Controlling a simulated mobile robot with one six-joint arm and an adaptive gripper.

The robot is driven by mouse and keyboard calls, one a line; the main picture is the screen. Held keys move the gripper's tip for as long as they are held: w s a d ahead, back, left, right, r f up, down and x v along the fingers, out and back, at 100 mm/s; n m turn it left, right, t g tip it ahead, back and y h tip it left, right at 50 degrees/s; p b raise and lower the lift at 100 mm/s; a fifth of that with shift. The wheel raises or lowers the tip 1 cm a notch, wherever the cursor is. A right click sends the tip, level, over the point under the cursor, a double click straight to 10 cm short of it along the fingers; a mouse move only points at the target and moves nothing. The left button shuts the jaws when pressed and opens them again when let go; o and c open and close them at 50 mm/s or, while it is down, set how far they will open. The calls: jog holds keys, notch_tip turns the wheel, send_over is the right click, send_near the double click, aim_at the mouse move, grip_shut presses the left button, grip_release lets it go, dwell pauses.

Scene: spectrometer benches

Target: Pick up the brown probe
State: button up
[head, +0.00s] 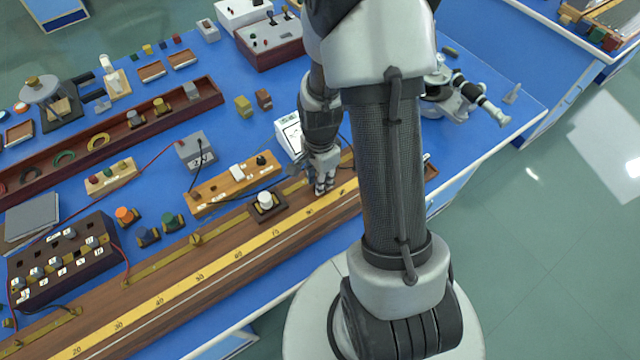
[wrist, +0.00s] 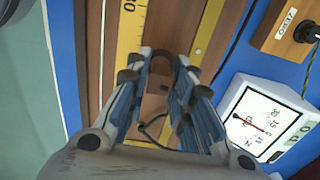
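My gripper (wrist: 164,70) points down over the wooden bench with the yellow scale. Its two fingers stand apart with a visible gap in the wrist view. A thin black cable (wrist: 150,126) loops between the fingers. In the head view my gripper (head: 324,188) is low at the bench's right part, and the probe cannot be made out there.
The yellow scale (wrist: 131,28) runs beside my fingers. A white meter (wrist: 262,122) with a needle dial stands close on the right in the wrist view, near a wooden block (wrist: 287,28). A dark block with a white knob (head: 265,202) sits on the bench left of my gripper.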

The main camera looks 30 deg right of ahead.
grip_shut()
